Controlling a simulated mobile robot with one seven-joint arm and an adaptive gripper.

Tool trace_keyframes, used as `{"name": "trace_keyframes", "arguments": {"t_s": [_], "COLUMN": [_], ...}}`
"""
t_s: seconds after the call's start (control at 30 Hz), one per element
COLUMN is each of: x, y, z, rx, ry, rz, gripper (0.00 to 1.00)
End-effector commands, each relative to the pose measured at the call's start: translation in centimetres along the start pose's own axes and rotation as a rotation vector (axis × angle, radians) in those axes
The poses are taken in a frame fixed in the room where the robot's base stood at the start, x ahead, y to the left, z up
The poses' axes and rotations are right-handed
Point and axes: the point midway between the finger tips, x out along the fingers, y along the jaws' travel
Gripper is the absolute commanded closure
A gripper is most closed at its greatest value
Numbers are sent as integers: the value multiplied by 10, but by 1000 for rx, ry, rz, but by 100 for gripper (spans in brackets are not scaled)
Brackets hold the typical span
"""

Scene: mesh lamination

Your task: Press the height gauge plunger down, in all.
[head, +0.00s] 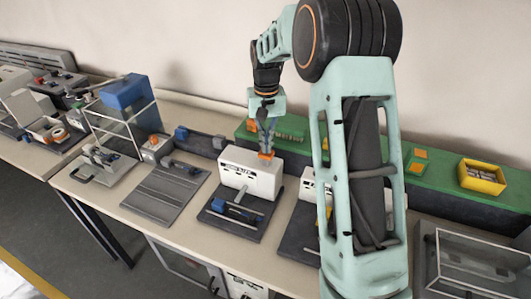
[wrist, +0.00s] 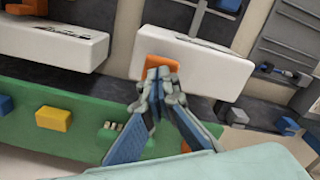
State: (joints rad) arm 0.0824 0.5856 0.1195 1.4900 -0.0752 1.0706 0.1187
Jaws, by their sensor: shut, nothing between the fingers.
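A white box-shaped unit (head: 245,181) with dark lettering stands at the back of a dark base plate (head: 232,226). It also shows in the wrist view (wrist: 205,66). An orange block (wrist: 162,64) sits at the edge of its top. I take this for the gauge's plunger, but no label confirms it. My gripper (wrist: 161,78) is shut and empty, with its fingertips at the orange block. In the head view my gripper (head: 266,151) points down over the unit's top right end. The fingertips overlap the block, so I cannot tell whether they touch.
A second white unit (head: 307,187) stands to the right, partly behind my arm. A green strip (head: 445,183) runs along the back with a yellow bin (head: 483,181) on it. A grey ridged plate (head: 165,193) lies to the left. A clear-walled case (head: 475,268) stands at the right.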

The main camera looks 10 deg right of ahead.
Motion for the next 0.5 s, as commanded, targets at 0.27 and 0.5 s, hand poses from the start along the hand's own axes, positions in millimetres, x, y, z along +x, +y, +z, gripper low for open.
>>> {"name": "trace_keyframes", "arguments": {"t_s": [0.27,0.5], "x": [11,22], "y": [0,0], "z": [0,1], "rx": [0,0], "ry": [-1,-2], "rz": [0,0], "gripper": [100,100]}}
